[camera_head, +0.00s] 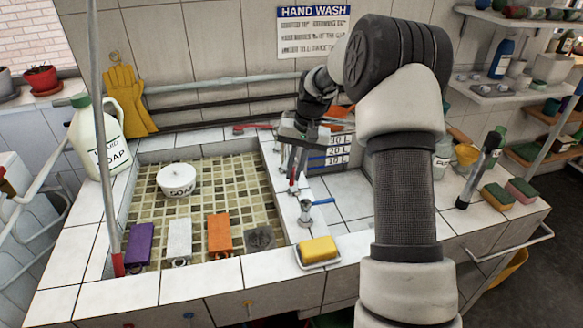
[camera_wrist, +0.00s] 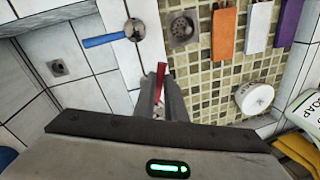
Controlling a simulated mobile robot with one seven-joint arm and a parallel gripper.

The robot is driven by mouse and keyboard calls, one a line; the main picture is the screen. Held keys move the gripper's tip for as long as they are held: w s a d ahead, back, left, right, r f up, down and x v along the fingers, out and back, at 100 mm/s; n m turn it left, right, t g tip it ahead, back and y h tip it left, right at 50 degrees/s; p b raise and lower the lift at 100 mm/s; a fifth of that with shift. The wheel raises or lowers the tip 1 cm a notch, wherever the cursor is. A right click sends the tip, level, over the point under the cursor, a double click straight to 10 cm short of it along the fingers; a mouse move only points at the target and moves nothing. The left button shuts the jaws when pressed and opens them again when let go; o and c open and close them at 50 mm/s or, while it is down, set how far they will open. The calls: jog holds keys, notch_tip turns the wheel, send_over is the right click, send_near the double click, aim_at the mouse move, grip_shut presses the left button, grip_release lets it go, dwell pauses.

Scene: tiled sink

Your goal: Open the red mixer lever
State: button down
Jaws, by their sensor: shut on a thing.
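The red mixer lever (camera_head: 292,184) is on the tiled ledge along the right side of the sink basin. In the wrist view the red lever (camera_wrist: 161,75) sticks out between my fingertips. My gripper (camera_head: 293,168) points down over the ledge and is shut on the red lever. In the wrist view my gripper (camera_wrist: 161,100) hides the lower part of the lever and most of its mixer body. A blue-handled mixer (camera_head: 307,207) stands on the same ledge, nearer the front; its blue lever (camera_wrist: 104,39) points left in the wrist view.
The basin holds a white soap pot (camera_head: 176,181) and purple, white and orange pieces. A yellow sponge on a dish (camera_head: 318,250) sits on the front rim. A soap jug (camera_head: 97,140) stands left.

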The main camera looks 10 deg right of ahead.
jog(key=shift+d, duration=0.1)
dwell(0.5)
jog(key=c, duration=1.8)
grip_release()
jog(key=s+d+r+p, duration=0.1)
jog(key=d+r+p, duration=0.1)
jog(key=r, duration=1.5)
jog(key=shift+d, duration=0.6)
jog(key=shift+r, duration=0.15)
jog(key=s+a+r+n+t+h+p, duration=0.1)
jog(key=s+a+r+p, duration=0.25)
jog(key=s+r, duration=0.5)
jog(key=s+a+r+n+t+p, duration=0.1)
jog(key=s+a+t+p, duration=0.1)
jog(key=s, duration=0.9)
jog(key=s+a+r+n+t+h+p, duration=0.1)
jog(key=s+a+r+p, duration=0.1)
jog(key=s, duration=1)
jog(key=shift+s+r+n+t, duration=0.2)
jog(key=shift+s+n+t, duration=0.1)
jog(key=shift+n+t, duration=0.1)
